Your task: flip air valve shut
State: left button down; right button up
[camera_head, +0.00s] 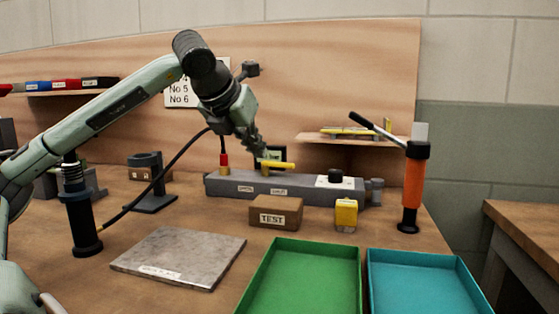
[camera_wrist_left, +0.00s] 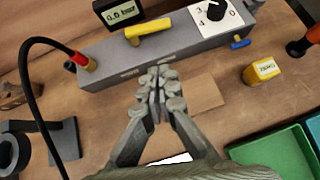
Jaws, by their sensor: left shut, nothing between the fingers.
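The air valve is a yellow lever (camera_head: 278,164) on top of a grey manifold block (camera_head: 235,187) on the bench. In the left wrist view the lever (camera_wrist_left: 148,29) lies roughly along the block's length. My left gripper (camera_head: 258,148) is shut and empty, close by the lever in the head view. In the wrist view its fingertips (camera_wrist_left: 161,76) point at the block, apart from the lever in the picture; I cannot tell the exact gap. A small gauge (camera_wrist_left: 118,11) reading in bar stands behind the lever. My right gripper is not in view.
A black hose (camera_head: 170,165) with a red plug (camera_wrist_left: 78,60) joins the block's left end. A dial (camera_wrist_left: 215,11) sits at the other end. A TEST box (camera_head: 276,213), a yellow block (camera_head: 346,214), a green tray (camera_head: 300,280) and an orange-handled tool (camera_head: 412,185) stand in front and right.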

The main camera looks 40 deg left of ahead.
aim_at(283, 164)
pick_arm(q)
jog(key=shift+w+a+f+p, duration=0.55)
jog(key=shift+w+f, duration=0.35)
jog(key=shift+w, duration=0.65)
jog(key=shift+w+a+f+p, duration=0.5)
jog(key=shift+w+f, duration=0.45)
jog(key=shift+w, duration=0.65)
jog(key=shift+w+a+f+p, duration=0.55)
jog(key=shift+w+f, duration=0.35)
jog(key=shift+w, duration=0.65)
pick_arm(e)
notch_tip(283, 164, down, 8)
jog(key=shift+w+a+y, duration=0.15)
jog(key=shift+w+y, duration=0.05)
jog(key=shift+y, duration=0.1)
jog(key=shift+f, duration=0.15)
pick_arm(q)
jog(key=b, duration=0.1)
jog(key=w+b, duration=0.1)
jog(key=b, duration=0.1)
jog(key=shift+w+a+f, duration=0.1)
jog(key=shift+w+f, duration=0.05)
jog(key=shift+f, duration=0.1)
jog(key=shift+w+r+b, duration=0.2)
jog(key=shift+r+b, duration=0.15)
jog(key=shift+b, duration=0.2)
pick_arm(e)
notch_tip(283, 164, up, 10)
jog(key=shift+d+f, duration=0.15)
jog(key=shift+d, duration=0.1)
